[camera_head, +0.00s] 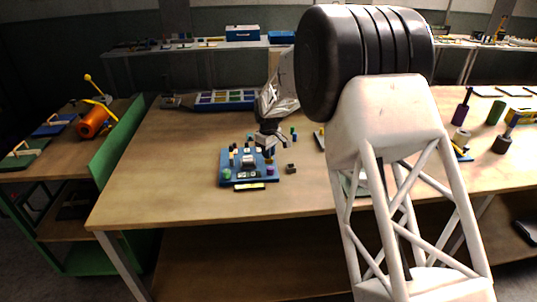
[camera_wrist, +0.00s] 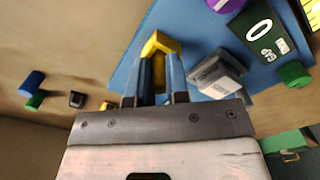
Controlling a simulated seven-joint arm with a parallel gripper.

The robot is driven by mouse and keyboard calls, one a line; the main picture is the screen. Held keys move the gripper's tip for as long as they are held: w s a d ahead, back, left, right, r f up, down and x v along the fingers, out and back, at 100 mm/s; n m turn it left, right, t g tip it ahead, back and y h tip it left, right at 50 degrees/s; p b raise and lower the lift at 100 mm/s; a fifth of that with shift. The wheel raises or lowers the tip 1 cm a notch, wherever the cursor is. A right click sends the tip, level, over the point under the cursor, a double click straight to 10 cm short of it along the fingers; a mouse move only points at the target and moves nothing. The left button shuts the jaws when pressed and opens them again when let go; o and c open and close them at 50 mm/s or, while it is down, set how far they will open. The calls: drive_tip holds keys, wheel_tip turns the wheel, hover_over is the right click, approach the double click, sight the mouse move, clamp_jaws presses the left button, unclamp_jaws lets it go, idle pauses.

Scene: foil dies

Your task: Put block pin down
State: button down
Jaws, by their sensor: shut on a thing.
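My gripper (camera_wrist: 160,60) is shut on a yellow piece (camera_wrist: 160,43), which I take to be the block pin. The piece shows at the fingertips, over the blue board (camera_wrist: 205,30); I cannot tell whether it touches the board. In the head view my gripper (camera_head: 267,145) is over the back right part of the blue board (camera_head: 234,180), and the held piece is too small to make out. A grey block (camera_wrist: 218,78) lies on the board to the right of the fingers in the wrist view.
The board also carries a dark labelled plate (camera_wrist: 262,42), a green cylinder (camera_wrist: 293,74) and a purple cylinder (camera_head: 270,170). A small dark block (camera_head: 291,168) lies beside it. A compartment tray (camera_head: 225,99) stands behind. The table's left part is clear.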

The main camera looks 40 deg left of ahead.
drive_tip(key=shift+r, duration=0.1)
drive_tip(key=shift+r, duration=1.35)
drive_tip(key=shift+s+d+r, duration=0.1)
drive_tip(key=shift+d+r, duration=0.05)
drive_tip(key=shift+r, duration=0.2)
drive_tip(key=s+d+r, duration=0.1)
drive_tip(key=s+d, duration=0.9)
drive_tip(key=d, duration=0.1)
drive_tip(key=shift+d+r, duration=0.15)
drive_tip(key=shift+d, duration=0.2)
drive_tip(key=shift+s, duration=0.15)
drive_tip(key=d, duration=0.2)
drive_tip(key=w+d+f, duration=0.1)
drive_tip(key=d, duration=0.2)
drive_tip(key=w+d, duration=0.1)
drive_tip(key=d, duration=0.2)
drive_tip(key=shift+f, duration=0.35)
drive_tip(key=shift+w+a, duration=0.1)
